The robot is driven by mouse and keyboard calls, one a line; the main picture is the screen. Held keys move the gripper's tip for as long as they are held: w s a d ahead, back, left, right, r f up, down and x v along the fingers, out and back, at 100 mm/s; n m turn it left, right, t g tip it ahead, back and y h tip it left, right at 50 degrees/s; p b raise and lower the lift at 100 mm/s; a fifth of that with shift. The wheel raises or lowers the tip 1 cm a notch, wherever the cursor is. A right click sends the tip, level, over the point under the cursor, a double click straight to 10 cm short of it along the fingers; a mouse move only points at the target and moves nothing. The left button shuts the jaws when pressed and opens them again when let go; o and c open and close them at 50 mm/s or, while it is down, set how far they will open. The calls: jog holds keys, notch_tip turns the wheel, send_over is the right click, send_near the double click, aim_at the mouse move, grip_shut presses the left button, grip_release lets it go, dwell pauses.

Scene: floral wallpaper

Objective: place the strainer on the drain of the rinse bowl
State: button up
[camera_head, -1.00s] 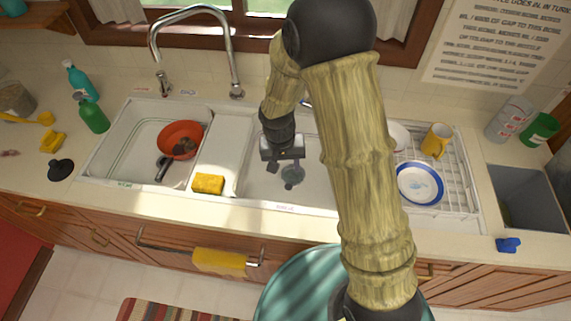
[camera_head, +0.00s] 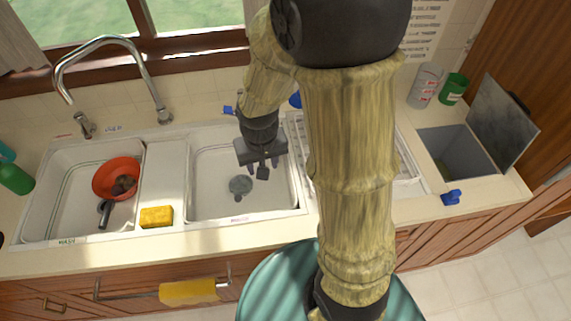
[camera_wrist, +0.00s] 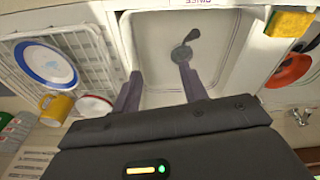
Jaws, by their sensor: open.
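The rinse bowl (camera_head: 215,150) is the right white basin. On its floor a round grey disc (camera_head: 240,185) has a small dark elongated piece at its front edge. They also show in the wrist view as a grey disc (camera_wrist: 181,54) and a dark piece (camera_wrist: 193,35). I cannot tell which is drain or strainer. My gripper (camera_head: 263,166) is open above the bowl, right of the disc in the head view. In the wrist view its fingers (camera_wrist: 160,82) stand apart with nothing between them; the disc is beyond the right finger's tip.
The left basin holds a red bowl (camera_head: 110,180) with brown contents and a dark handled thing (camera_head: 105,211). A yellow sponge (camera_head: 157,217) lies on the divider's front. The white rack (camera_wrist: 90,50) holds a blue-rimmed plate (camera_wrist: 47,65) and yellow mug (camera_wrist: 56,106).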

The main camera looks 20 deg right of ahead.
jog(key=s+d+r+t, duration=0.1)
jog(key=s+d+r, duration=0.2)
jog(key=s+d, duration=0.1)
jog(key=shift+s+r, duration=0.35)
jog(key=shift+s, duration=0.3)
jog(key=shift+w, duration=0.1)
jog(key=shift+d, duration=0.1)
jog(key=shift+c, duration=0.7)
